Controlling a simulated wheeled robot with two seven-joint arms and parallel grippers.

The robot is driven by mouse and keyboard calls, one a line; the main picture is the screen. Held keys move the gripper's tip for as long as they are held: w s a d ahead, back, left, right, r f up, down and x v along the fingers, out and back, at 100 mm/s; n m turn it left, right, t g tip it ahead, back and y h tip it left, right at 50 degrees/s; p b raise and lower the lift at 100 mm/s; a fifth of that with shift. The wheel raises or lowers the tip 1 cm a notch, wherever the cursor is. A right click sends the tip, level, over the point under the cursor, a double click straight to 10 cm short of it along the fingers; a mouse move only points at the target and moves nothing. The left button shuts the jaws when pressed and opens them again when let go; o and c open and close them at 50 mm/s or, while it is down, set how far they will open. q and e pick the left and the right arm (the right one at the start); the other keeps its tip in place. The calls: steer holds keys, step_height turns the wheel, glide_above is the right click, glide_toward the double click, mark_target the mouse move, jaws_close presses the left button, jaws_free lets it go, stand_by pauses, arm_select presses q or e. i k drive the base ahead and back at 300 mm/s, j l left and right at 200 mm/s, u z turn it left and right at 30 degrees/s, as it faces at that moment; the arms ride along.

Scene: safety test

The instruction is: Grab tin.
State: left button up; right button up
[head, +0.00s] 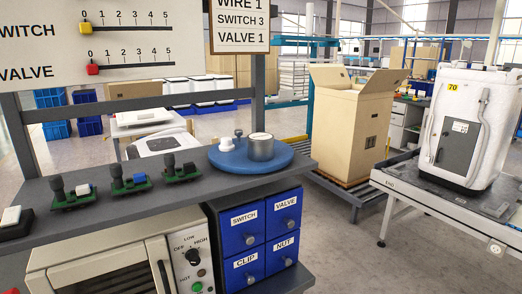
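A silver-grey tin (262,149) with a pale top stands upright on a round blue turntable (222,158), at the right end of the grey shelf. A small white piece with a grey knob (239,138) sits beside it on the turntable, to its left. Neither of my grippers shows in the head view.
Several green circuit boards with black parts (130,185) line the shelf to the left. Below are an oven (110,275) and blue labelled drawers (245,218). A sign board (90,40) hangs above. An open cardboard box (345,125) stands behind right.

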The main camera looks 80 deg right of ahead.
mark_target(260, 145)
steer(key=z, duration=2.6)
